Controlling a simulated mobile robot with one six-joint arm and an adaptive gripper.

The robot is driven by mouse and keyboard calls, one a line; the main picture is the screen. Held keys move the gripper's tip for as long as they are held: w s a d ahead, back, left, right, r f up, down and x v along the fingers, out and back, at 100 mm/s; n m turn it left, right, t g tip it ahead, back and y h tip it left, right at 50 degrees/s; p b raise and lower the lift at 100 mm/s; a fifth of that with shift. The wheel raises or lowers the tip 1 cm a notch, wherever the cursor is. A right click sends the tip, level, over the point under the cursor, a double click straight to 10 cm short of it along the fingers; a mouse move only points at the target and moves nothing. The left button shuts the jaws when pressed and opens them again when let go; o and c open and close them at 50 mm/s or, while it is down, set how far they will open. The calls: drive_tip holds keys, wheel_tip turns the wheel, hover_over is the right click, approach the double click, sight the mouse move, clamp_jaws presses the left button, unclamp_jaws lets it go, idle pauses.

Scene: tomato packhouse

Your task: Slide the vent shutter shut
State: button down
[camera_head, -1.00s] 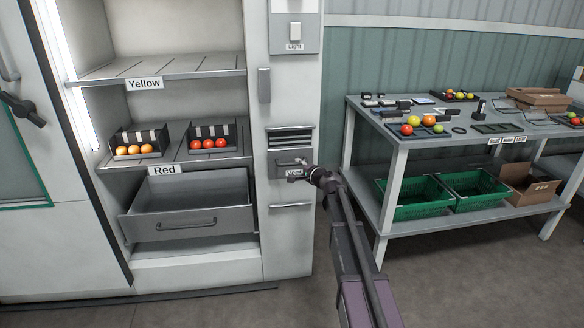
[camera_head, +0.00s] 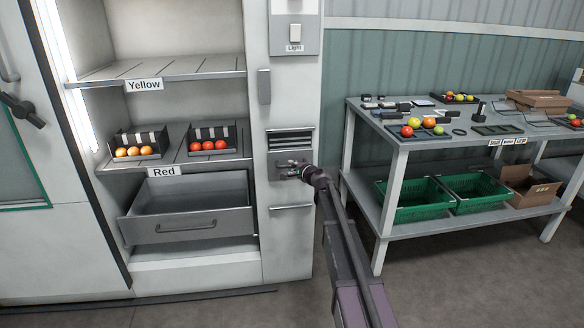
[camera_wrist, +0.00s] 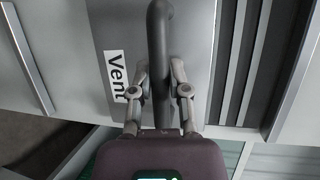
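The vent shutter (camera_head: 279,164) is a grey plate on the cabinet's right-hand column, just below dark open slats (camera_head: 290,140). In the wrist view the shutter's plate (camera_wrist: 105,25) carries a "Vent" label (camera_wrist: 115,75) and a dark bar handle (camera_wrist: 160,30). My gripper (camera_head: 300,171) is at the handle. In the wrist view the two fingers of my gripper (camera_wrist: 160,72) stand on either side of the bar, very close to it. I cannot tell whether they press on it. The slats also show to the right in the wrist view (camera_wrist: 235,60).
A light switch (camera_head: 295,32) is above the slats. An open drawer (camera_head: 187,224) and shelves with tomato trays are to the left. A table (camera_head: 398,140) with tomatoes and green crates (camera_head: 413,210) stands to the right. Bare floor lies between.

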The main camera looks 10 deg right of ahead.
wheel_tip(320, 180, up, 8)
drive_tip(key=p, duration=0.7)
drive_tip(key=shift+w+f+p, duration=0.15)
drive_tip(key=shift+f+p, duration=0.05)
drive_tip(key=shift+p, duration=0.2)
drive_tip(key=shift+w, duration=0.1)
drive_tip(key=c, duration=0.6)
unclamp_jaws()
drive_tip(key=shift+r, duration=0.15)
drive_tip(key=shift+s+f, duration=0.2)
drive_tip(key=shift+f, duration=0.1)
